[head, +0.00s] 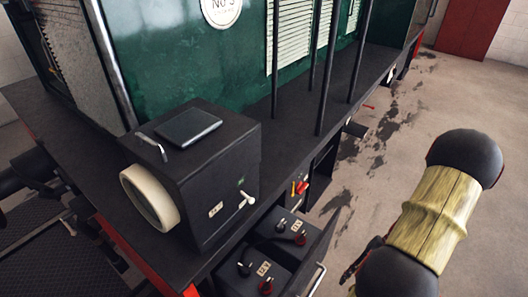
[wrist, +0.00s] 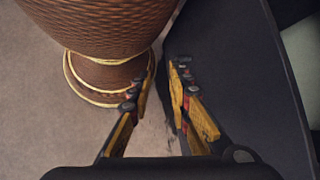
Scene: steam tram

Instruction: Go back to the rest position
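My gripper (wrist: 160,88) shows in the wrist view, with two dark fingers that have yellow pads. The fingertips are apart with a narrow gap between them, and nothing is held in that gap. Pale floor (wrist: 160,130) shows between and below the fingers. In the head view my arm, with black joints and a yellowish sleeve, hangs at the right. It is beside the tram and apart from it in the picture. A small dark part shows at its lower left, but the fingers cannot be made out there.
The green steam tram (head: 185,60) stands on the left with a black lamp box (head: 205,165) on its ledge. An open drawer (head: 312,262) with dark boxes sticks out below. In the wrist view a brown ribbed round body (wrist: 105,30) is close left; a dark surface (wrist: 235,70) is right.

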